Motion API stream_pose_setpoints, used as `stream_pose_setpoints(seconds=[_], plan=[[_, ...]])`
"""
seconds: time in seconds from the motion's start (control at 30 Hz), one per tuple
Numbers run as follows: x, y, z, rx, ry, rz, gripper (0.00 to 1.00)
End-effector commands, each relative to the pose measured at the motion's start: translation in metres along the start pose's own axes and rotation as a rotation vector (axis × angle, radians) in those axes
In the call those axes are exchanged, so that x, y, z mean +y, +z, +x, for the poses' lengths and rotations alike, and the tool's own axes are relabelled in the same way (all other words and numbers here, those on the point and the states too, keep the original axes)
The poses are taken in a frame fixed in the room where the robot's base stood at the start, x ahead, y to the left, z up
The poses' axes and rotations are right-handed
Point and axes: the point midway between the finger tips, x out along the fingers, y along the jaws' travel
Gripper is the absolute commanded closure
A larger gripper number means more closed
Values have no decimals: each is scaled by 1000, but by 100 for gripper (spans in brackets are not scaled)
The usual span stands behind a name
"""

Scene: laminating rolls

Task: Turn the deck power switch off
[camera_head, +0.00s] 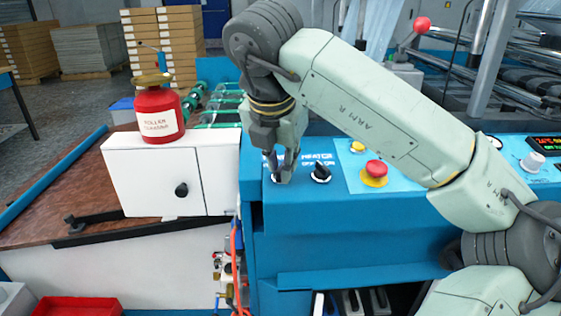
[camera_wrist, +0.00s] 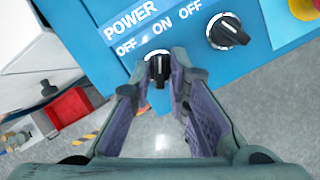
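The POWER switch is a black rotary knob (camera_wrist: 157,68) on the blue deck panel, under the POWER label with OFF and ON marks, in the wrist view. A pale spot shows at its upper edge; I cannot tell clearly which mark it points to. My gripper (camera_wrist: 160,72) is partly open, with one fingertip on each side of the knob. I cannot tell whether they touch it. In the head view my gripper (camera_head: 283,170) points down at the panel's left end and hides the power knob.
The HEATER knob (camera_head: 320,172) sits just right of my gripper, then a red emergency button (camera_head: 375,171) on a yellow base. A white cabinet (camera_head: 165,175) with a red roller cleaner can (camera_head: 158,115) stands to the left. A red bin (camera_head: 78,306) is low left.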

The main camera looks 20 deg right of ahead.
Motion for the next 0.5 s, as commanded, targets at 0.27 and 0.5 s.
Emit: stream_pose_setpoints(seconds=[0.27,0.5], plan=[[0,0,0,0,0,0,100],[0,0,0,0,0,0,100]])
